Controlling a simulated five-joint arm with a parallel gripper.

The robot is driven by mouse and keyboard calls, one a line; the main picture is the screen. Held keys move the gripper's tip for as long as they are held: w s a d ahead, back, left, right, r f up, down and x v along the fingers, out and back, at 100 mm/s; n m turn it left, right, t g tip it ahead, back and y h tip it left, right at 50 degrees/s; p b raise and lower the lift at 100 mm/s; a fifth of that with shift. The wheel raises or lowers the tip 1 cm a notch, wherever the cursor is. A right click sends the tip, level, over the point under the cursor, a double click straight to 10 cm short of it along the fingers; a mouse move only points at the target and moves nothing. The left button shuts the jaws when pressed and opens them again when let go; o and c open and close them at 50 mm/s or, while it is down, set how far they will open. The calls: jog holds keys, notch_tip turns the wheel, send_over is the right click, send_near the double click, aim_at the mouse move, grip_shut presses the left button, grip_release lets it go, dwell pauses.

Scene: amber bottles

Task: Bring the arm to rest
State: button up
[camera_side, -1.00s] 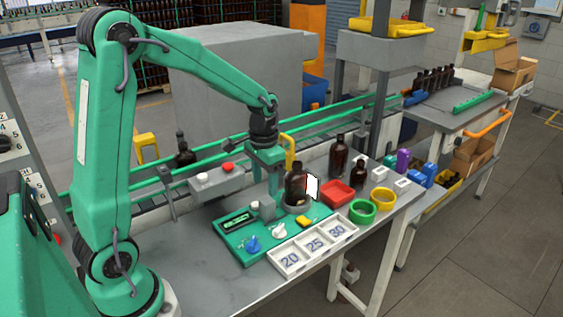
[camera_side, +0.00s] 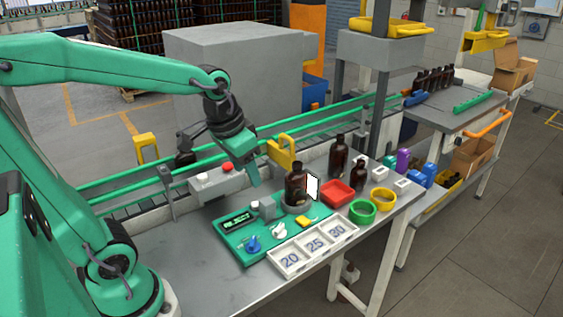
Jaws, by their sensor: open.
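My gripper (camera_side: 254,180) is open and empty. It hangs tilted in the air at the left of the bottle on the board, above the table's back edge, and touches nothing that I can see. Its far finger is hard to make out. My arm reaches in from the left. The amber bottle (camera_side: 296,182) stands upright on a round grey seat (camera_side: 298,208) at the right end of the green board (camera_side: 232,238). A white panel with a dark edge (camera_side: 313,188) stands at its right side.
The board also bears a display (camera_side: 237,219) and small blue, white and yellow pieces. A white numbered tray (camera_side: 290,261) lies in front. Two amber bottles (camera_side: 338,158), a red tray (camera_side: 338,192) and green and yellow rings stand to the right. A conveyor rail (camera_side: 130,180) runs behind.

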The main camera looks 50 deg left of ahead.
jog(key=s+d+r+t, duration=0.2)
jog(key=s, duration=0.5)
jog(key=shift+d, duration=0.35)
